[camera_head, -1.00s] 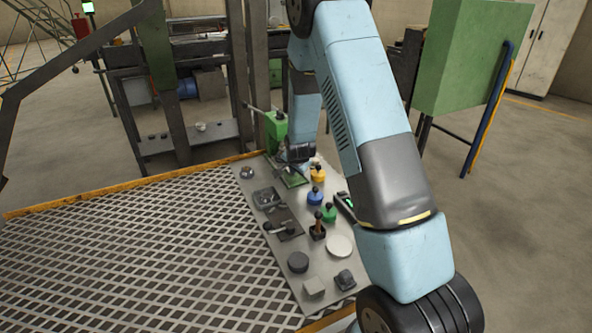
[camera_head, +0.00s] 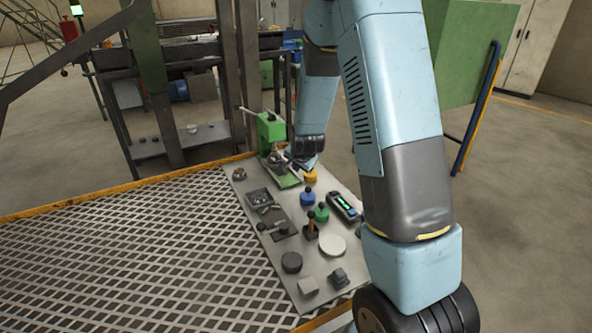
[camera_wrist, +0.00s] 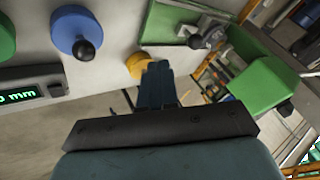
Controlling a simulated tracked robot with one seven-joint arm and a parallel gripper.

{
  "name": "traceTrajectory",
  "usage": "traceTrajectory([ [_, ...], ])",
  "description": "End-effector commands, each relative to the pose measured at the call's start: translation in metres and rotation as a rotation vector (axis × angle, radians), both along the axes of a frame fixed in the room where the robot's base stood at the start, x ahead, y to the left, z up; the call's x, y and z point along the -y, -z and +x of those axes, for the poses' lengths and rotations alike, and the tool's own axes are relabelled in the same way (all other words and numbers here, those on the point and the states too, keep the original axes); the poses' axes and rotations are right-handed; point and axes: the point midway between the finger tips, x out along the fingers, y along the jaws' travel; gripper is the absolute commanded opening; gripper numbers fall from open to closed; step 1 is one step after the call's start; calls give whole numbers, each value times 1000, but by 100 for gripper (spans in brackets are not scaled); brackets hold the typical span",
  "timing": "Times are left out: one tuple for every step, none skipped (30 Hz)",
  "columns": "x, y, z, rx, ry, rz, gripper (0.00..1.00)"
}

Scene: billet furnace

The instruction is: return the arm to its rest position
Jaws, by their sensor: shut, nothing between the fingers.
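My arm, light blue and dark grey, reaches forward over the right side of the grey panel in the head view. My gripper (camera_head: 304,164) is at the far end of the panel, beside the green press (camera_head: 271,130) and partly hidden by its own wrist. In the wrist view my gripper (camera_wrist: 157,72) is shut and empty, its fingertips in front of the yellow knobbed piece (camera_wrist: 137,66). Whether they touch it I cannot tell.
The panel (camera_head: 318,278) carries a blue knobbed piece (camera_head: 308,196), a green one (camera_head: 321,213), a digital gauge (camera_head: 345,207) and a white disc (camera_head: 332,246). A green cabinet (camera_head: 470,60) stands right of my arm. Floor grating lies left.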

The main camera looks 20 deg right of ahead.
Motion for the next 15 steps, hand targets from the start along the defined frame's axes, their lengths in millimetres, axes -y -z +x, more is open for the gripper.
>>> traceTrajectory([
  [0,-4,-3,0,0,0,0],
  [0,-5,-4,0,1,1,0],
  [0,-7,-6,0,1,1,0],
  [0,-9,-7,0,2,1,0],
  [0,-10,-8,1,2,1,0],
  [0,-11,-9,0,2,1,0],
  [0,-12,-9,0,1,1,0],
  [0,-14,-10,-1,-1,0,0],
  [0,-18,-11,-2,-6,-1,0],
  [0,-22,-13,-2,-11,-3,0],
  [0,-26,-14,-2,-18,-4,0],
  [-1,-34,-17,-4,-29,-6,0],
  [-1,-41,-20,-5,-39,-9,0],
  [-1,-48,-23,-7,-52,-12,0],
  [-1,-58,-28,-11,-69,-18,0],
])
